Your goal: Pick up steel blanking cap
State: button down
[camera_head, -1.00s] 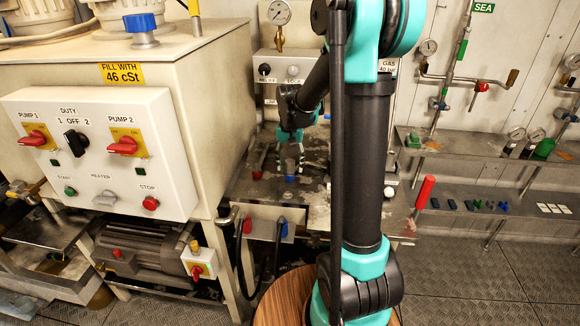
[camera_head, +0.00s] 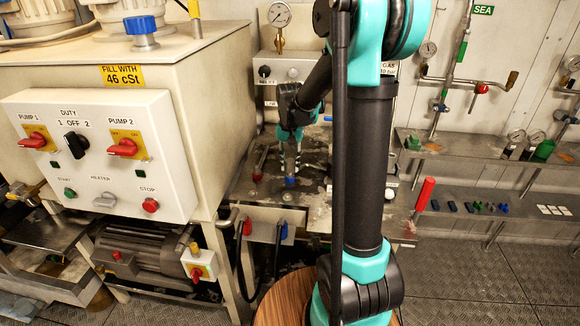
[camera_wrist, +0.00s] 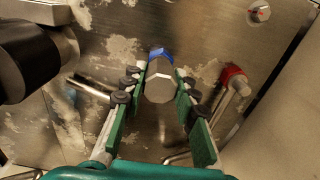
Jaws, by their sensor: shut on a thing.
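The steel blanking cap (camera_wrist: 159,88) shows in the wrist view as a pale, many-sided metal face between my fingers. My gripper (camera_wrist: 165,80) is shut on it, with the green finger pads on either side. The cap is too small to make out there. I cannot tell whether it is clear of the surface.
A blue part (camera_wrist: 160,54) lies just beyond the cap; a blue part (camera_head: 291,182) also shows below my fingers in the head view. A red-capped pipe fitting (camera_wrist: 234,76) stands close to the right finger. A metal rod (camera_wrist: 88,88) lies left. The cream cabinet (camera_head: 190,80) stands left.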

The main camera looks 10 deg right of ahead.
aim_at(290, 160)
notch_tip(290, 160, up, 19)
dwell(0.4)
jog(key=c, duration=1.9)
grip_release()
grip_shut()
